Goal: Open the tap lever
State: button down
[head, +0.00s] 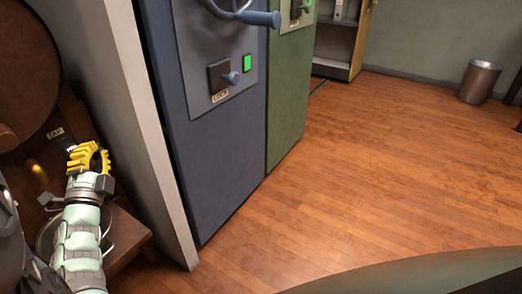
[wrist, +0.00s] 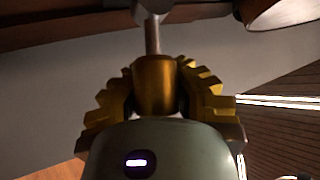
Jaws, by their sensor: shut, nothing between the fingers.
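The brass tap (head: 37,170) is at the left of the head view, below a small TAP label (head: 55,133). My gripper (head: 88,157), with yellow fingers, is just right of the tap in that view. The gripper is shut with nothing held. In the wrist view a brass cylindrical part (wrist: 156,85) with a grey metal stem (wrist: 152,36) shows between the curved yellow fingers; it looks like part of the tap. I cannot tell whether the fingers touch it. The tap's lever is not clearly visible in the head view.
A large round brown barrel (head: 25,70) stands above the tap. A metal bucket (head: 48,236) is partly hidden behind my arm. A pale partition (head: 125,120) and a blue cabinet (head: 205,165) stand to the right. The wooden floor (head: 370,180) is clear.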

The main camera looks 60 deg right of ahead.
jog(key=shift+w+a+f, duration=0.1)
jog(key=shift+a, duration=0.15)
jog(key=c, duration=1.1)
grip_release()
jog(key=shift+a+f, duration=0.1)
jog(key=shift+a, duration=0.5)
jog(key=shift+c, duration=0.2)
jog(key=o, duration=0.5)
jog(key=shift+d, duration=0.25)
jog(key=shift+c, duration=0.2)
jog(key=v, duration=1.2)
jog(key=shift+o, duration=0.3)
